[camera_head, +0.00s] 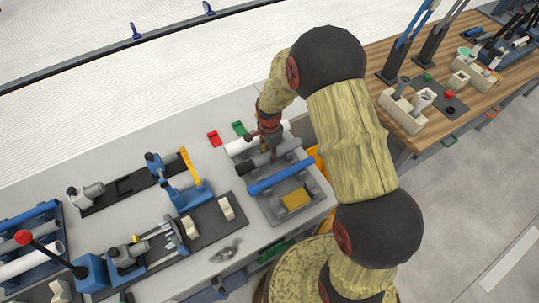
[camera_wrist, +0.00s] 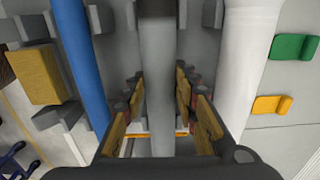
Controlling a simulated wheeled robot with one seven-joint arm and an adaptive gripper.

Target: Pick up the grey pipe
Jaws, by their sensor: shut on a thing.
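The grey pipe (camera_wrist: 158,60) runs up the middle of the wrist view, between the two fingers of my gripper (camera_wrist: 159,85). The fingers have yellow-brown pads and are shut on the pipe, one on each side. In the head view the grey pipe (camera_head: 289,147) lies between a white pipe and a blue pipe, at the level of the grey rack (camera_head: 262,208). My gripper (camera_head: 270,152) reaches down onto it from above, and its fingertips are partly hidden there. I cannot tell whether the pipe is clear of its supports.
A blue pipe (camera_head: 280,179) and a white pipe (camera_head: 243,144) flank the grey one closely. A yellow block (camera_head: 295,199) sits in the rack. Red (camera_head: 214,139) and green (camera_head: 239,128) pieces lie behind. Blue fixtures (camera_head: 187,193) stand to the left.

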